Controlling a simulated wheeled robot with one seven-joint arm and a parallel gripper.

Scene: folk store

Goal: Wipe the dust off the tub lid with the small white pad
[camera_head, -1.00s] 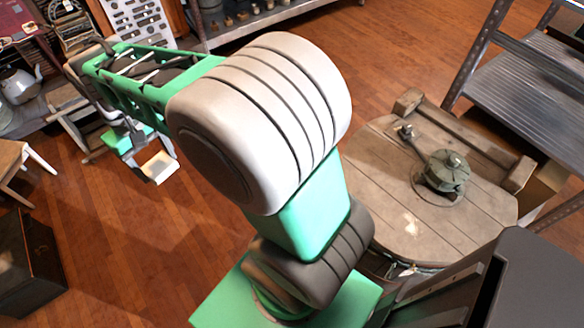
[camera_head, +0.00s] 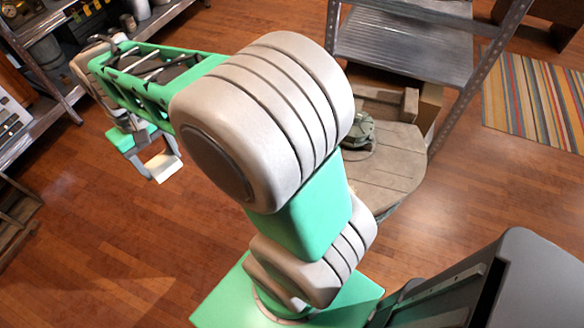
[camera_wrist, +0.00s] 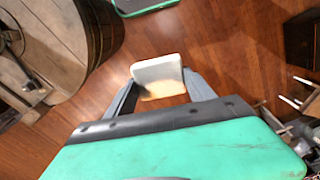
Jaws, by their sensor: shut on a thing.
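My gripper (camera_head: 162,164) is shut on the small white pad (camera_head: 169,167), held in the air above the wooden floor at the left of the head view. The pad (camera_wrist: 158,68) also shows between my two fingers in the wrist view, with a tan patch along its near side. The round wooden tub lid (camera_head: 388,178) is right of my arm in the head view, apart from the pad and partly hidden behind the arm. The lid (camera_wrist: 48,48) also shows at top left in the wrist view, with a pale patch on it.
A dark green fitting (camera_head: 361,130) stands on the lid. A metal shelf (camera_head: 400,45) rises behind the tub. A striped rug (camera_head: 535,95) lies at the right. Another shelf (camera_head: 45,85) stands at upper left. The floor at lower left is clear.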

